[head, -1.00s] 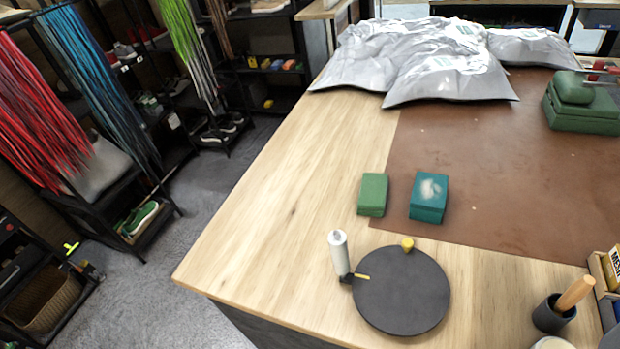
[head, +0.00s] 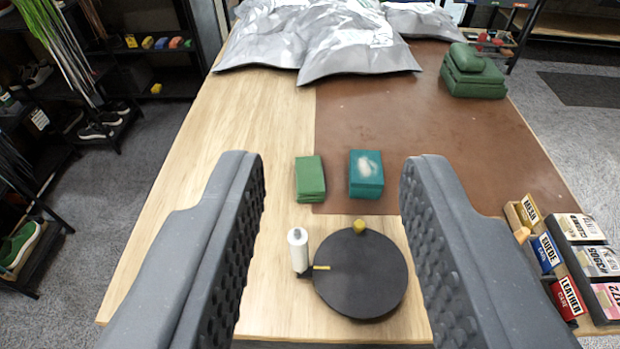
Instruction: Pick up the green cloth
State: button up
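A small folded green cloth (head: 310,178) lies on the wooden table, at the left edge of the brown mat. A teal block (head: 366,175) with a whitish patch on top sits just right of it, apart from it. A larger green folded stack (head: 473,78) with a rounded piece on top sits at the mat's far right. My gripper (head: 334,160) is open and empty, its two dark studded fingers wide apart. In the picture the small green cloth shows between the fingers, beyond them; nothing touches it.
A black round turntable (head: 361,275) with a yellow knob and a white cylinder (head: 298,250) stand nearer than the cloth. Grey bags (head: 355,50) cover the table's back. A rack of labelled boxes (head: 562,262) is at the right. The brown mat (head: 400,115) is mostly clear.

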aim_at(311, 187)
jog(key=u, duration=0.1)
jog(key=i, duration=1)
jog(key=z, duration=0.1)
